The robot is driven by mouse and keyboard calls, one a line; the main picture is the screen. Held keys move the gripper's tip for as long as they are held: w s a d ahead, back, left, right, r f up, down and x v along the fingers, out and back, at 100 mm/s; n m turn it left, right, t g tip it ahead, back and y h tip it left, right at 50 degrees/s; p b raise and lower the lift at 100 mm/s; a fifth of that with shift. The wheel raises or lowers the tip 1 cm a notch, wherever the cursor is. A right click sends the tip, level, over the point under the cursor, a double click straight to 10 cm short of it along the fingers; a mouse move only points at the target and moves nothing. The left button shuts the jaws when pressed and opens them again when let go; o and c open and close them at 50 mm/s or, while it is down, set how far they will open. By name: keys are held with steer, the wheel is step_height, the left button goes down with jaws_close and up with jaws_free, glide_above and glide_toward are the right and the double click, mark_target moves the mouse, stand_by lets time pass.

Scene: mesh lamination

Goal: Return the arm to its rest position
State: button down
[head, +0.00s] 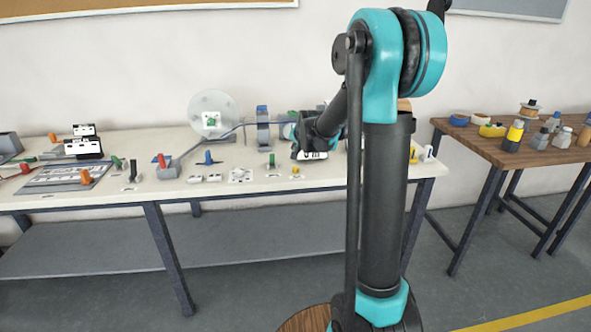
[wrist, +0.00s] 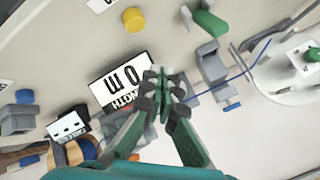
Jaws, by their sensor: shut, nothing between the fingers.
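My arm (head: 380,190) stands upright in the middle of the head view, with its forearm folded down to the left over the long table. My gripper (wrist: 162,82) is shut and empty in the wrist view, its green fingertips together. It is over or near a white display (wrist: 122,84) reading "0 m"; whether they touch I cannot tell. In the head view the wrist (head: 322,132) hangs just above that display (head: 313,155), and the fingers cannot be made out.
The long white table (head: 225,186) carries a reel (head: 213,115), a blue strand, clamps and small parts. A wooden table (head: 480,145) with bottles and tape rolls stands at the right. The floor (head: 470,285) between and before them is clear.

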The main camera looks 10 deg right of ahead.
steer(key=s+d+f+n+g, duration=0.1)
steer(key=s+f, duration=0.3)
steer(key=s, duration=0.9)
steer(key=s+d+f+n+g, duration=0.1)
steer(key=s+f+n, duration=0.3)
steer(key=s, duration=1)
steer(key=s+d+f+n+g+h, duration=0.1)
steer(key=s+f, duration=0.4)
steer(key=s, duration=0.9)
steer(key=shift+d+n+g, duration=0.5)
steer(key=shift+n+g, duration=0.4)
steer(key=shift+g, duration=0.1)
steer(key=shift+w, duration=0.1)
